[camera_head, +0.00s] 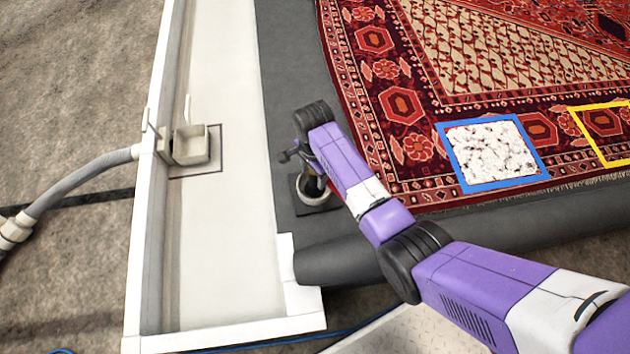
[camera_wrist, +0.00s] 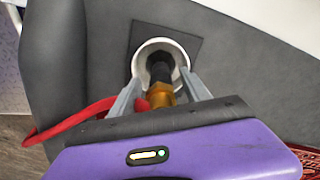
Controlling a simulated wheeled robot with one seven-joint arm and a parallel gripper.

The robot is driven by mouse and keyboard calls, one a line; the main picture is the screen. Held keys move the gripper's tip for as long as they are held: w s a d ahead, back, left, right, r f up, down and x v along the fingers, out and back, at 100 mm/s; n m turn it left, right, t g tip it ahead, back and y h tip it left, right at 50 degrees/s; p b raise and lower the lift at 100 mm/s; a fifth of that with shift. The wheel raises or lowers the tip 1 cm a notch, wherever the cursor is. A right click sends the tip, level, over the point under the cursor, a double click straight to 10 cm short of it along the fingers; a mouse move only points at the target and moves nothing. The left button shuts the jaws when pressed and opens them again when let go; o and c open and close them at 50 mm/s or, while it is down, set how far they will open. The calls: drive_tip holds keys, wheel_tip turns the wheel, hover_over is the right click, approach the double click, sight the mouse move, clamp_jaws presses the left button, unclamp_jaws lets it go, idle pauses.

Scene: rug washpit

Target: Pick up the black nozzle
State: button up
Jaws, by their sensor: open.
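The black nozzle (camera_wrist: 160,68) stands in a round white holder (camera_wrist: 183,54) in the wrist view, with a brass-coloured fitting (camera_wrist: 160,95) on its near end. My gripper (camera_wrist: 160,84) is open, with one finger on each side of the nozzle and fitting. I cannot tell whether either finger touches them. In the head view my gripper (camera_head: 296,154) is just above the holder (camera_head: 314,193), and my arm hides part of the nozzle there.
A red hose (camera_wrist: 72,128) curves left from beside the fitting. The holder stands on a dark square pad (camera_wrist: 192,42). A patterned red rug (camera_head: 400,105) lies to the right, with a blue-framed white patch (camera_head: 490,148). A pale trough (camera_head: 235,240) with a small box (camera_head: 190,146) is left.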

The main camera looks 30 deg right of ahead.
clamp_jaws()
drive_tip(key=shift+r, duration=0.15)
